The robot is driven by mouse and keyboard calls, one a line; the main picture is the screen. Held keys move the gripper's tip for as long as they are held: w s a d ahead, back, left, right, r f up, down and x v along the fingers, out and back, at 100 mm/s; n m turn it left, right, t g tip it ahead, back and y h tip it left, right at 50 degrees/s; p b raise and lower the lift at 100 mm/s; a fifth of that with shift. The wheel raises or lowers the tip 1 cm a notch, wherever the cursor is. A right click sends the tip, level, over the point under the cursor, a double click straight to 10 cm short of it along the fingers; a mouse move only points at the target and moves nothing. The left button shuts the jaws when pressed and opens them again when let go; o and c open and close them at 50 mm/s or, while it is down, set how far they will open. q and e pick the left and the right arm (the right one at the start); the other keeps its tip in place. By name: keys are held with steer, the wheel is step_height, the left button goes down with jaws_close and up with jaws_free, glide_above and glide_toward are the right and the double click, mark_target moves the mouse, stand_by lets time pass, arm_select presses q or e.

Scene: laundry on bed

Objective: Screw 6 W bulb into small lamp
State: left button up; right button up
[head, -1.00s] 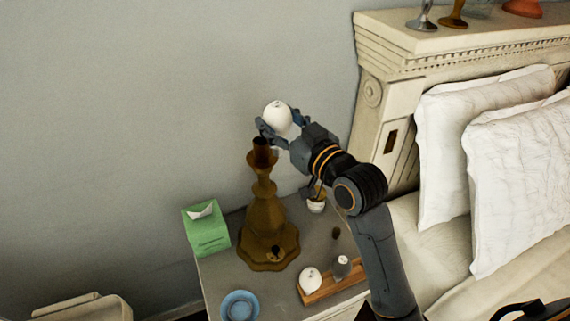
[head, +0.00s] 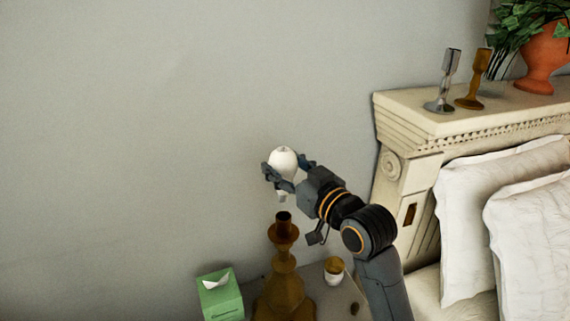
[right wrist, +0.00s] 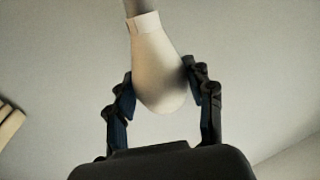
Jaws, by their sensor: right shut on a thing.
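A white bulb (head: 284,160) is held in my right gripper (head: 285,170). The gripper is shut around its rounded body, and the narrow base points down in the head view. In the right wrist view, the bulb (right wrist: 160,75) sits between the two fingers, with its neck toward the top edge. The brown lamp (head: 285,285) stands upright below, without a shade. Its dark open socket (head: 283,220) lies nearly straight under the bulb in the picture, with a visible gap between them. The wattage marking cannot be read. My left gripper is not in view.
The bed's cream headboard (head: 400,130) is at the right. The wall area left of the bulb is clear.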

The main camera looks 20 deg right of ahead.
mark_target(287, 194)
steer(key=shift+f, duration=0.65)
steer(key=shift+f+b, duration=0.65)
steer(key=shift+f, duration=0.3)
steer(key=shift+f+b, duration=0.8)
steer(key=shift+f, duration=0.5)
steer(key=shift+f, duration=0.35)
steer(key=o, duration=1.2)
steer(key=shift+s, duration=0.1)
steer(key=v, duration=0.7)
steer(key=shift+s+d, duration=0.1)
steer(key=shift+s, duration=0.05)
